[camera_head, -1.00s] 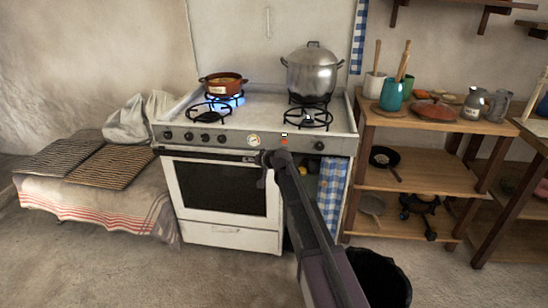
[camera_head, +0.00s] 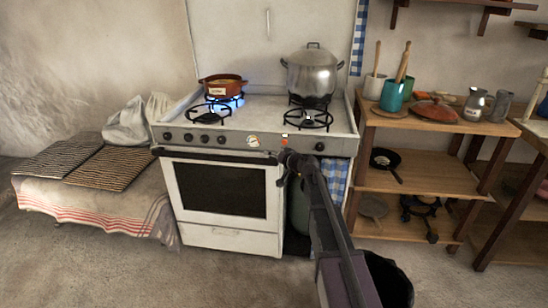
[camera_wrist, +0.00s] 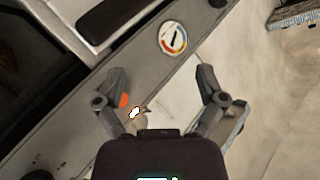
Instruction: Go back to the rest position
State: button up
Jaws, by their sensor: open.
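My gripper (camera_head: 284,166) is in front of the stove's control panel, at its right part, below the knobs' level. In the wrist view my gripper (camera_wrist: 162,85) has its two fingers spread apart with nothing between them. Behind the fingers the wrist view shows the stove's front panel (camera_wrist: 110,118) with a round dial (camera_wrist: 173,38) and an orange light.
The stove (camera_head: 200,138) has a lit blue burner under a red-brown pot (camera_head: 219,86). A large metal pot (camera_head: 312,76) stands at the back right burner. The floor at front left is clear.

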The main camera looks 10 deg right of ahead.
jog(key=shift+s, duration=0.1)
dwell(0.3)
jog(key=s+a+f+n+g+h, duration=0.1)
jog(key=s+f+g, duration=0.35)
jog(key=s, duration=0.55)
jog(key=s+a+f+n+g+h, duration=0.1)
jog(key=s+f+g, duration=0.3)
jog(key=s, duration=0.6)
jog(key=s+d+f+g+h, duration=0.2)
jog(key=s+d, duration=0.1)
jog(key=s, duration=0.3)
jog(key=s+d+f+m+g+h, duration=0.1)
jog(key=s+d+f+h, duration=0.1)
jog(key=s, duration=0.5)
jog(key=s+d+f+g+h, duration=0.1)
jog(key=s+d+g+h, duration=0.15)
jog(key=s, duration=0.35)
notch_tip(320, 180, up, 27)
jog(key=t+p, duration=0.1)
jog(key=p, duration=2.6)
jog(key=shift+w+f, duration=0.2)
jog(key=shift+w, duration=0.05)
jog(key=shift+f, duration=0.1)
